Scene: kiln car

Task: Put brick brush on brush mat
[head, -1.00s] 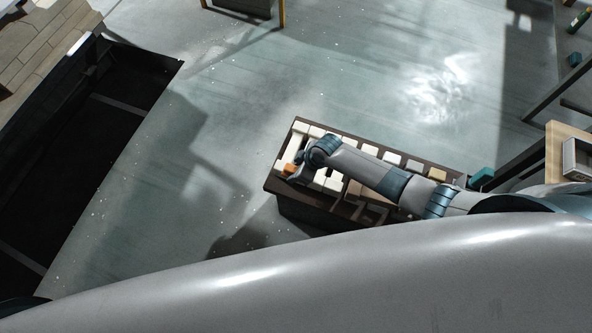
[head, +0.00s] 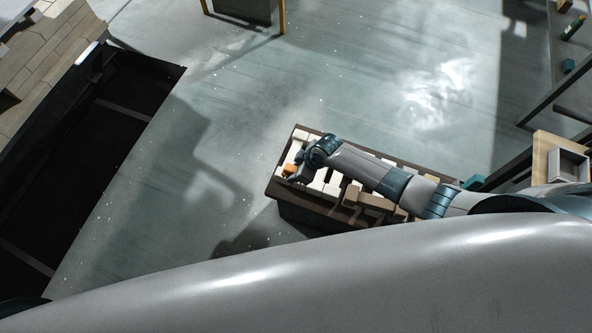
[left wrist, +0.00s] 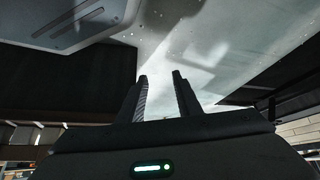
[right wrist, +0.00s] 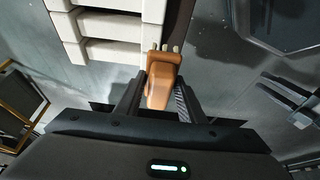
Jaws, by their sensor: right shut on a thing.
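The brick brush (right wrist: 161,82) has an orange-brown body with pale tufts at its far end. My right gripper (right wrist: 157,90) is shut on it, one finger on each side. In the head view the brush shows as a small orange patch (head: 291,169) at my right gripper (head: 294,175), over the left end of a dark rack of pale bricks. Whether it touches the bricks, I cannot tell. My left gripper (left wrist: 163,95) has its fingers apart with nothing between them; the head view does not show it. I cannot make out the brush mat in any view.
The dark rack (head: 287,190) of pale bricks stands under my right arm. A wooden table with a grey tray (head: 568,165) is at the right. A dark pit (head: 100,130) lies at the left, beside stacked brown bricks (head: 35,70). The pale floor between is clear.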

